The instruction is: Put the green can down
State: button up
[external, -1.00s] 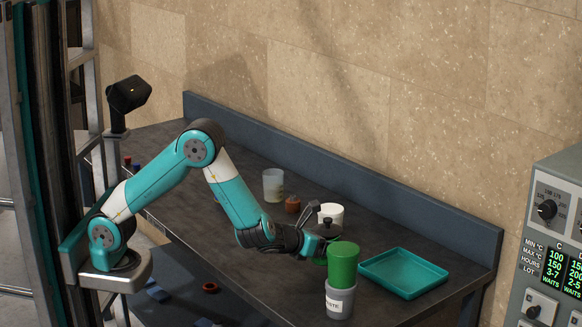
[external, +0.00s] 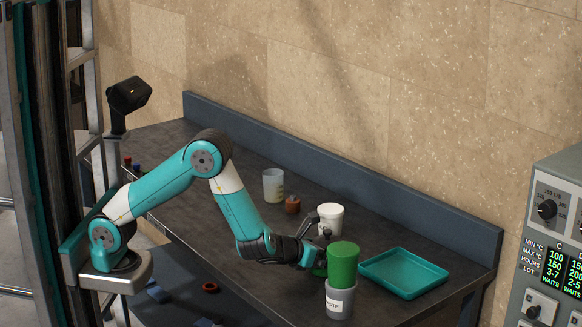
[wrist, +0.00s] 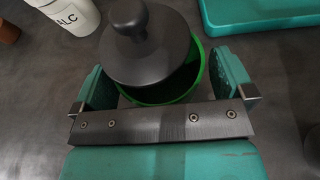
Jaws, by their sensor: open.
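The green can (wrist: 158,97) shows in the wrist view between the two fingers of my open gripper (wrist: 162,90). A dark grey lid (wrist: 143,62) with a round knob sits off-centre over its mouth, leaving part of the green rim and inside bare. The fingers are on both sides of the can; whether they touch it I cannot tell. The can's bottom is hidden. In the external view my gripper (external: 319,262) is low over the table, partly behind a green cylinder (external: 343,263) above a grey container (external: 339,302) marked "WASTE".
A teal tray (external: 403,273) lies to the right; its corner shows in the wrist view (wrist: 255,14). A white container (external: 330,219), a brown bottle (external: 293,205) and a translucent cup (external: 273,185) stand behind my arm.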

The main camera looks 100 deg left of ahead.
jog(key=v, duration=1.1)
jog(key=shift+d+b, duration=0.1)
jog(key=shift+b, duration=0.25)
jog(key=s+a+r+n+g, duration=0.5)
jog(key=s+a+n, duration=0.5)
jog(key=n, duration=0.6)
jog(key=s+d+r+n+g+h+p, duration=0.1)
jog(key=s+r+n+g+h, duration=0.1)
jog(key=s+n, duration=0.6)
jog(key=s+d+r+n+g+h+p, duration=0.2)
jog(key=s+r+n+h, duration=0.1)
jog(key=s+n, duration=0.6)
jog(key=shift+r+n+g, duration=0.3)
jog(key=shift+n, duration=0.2)
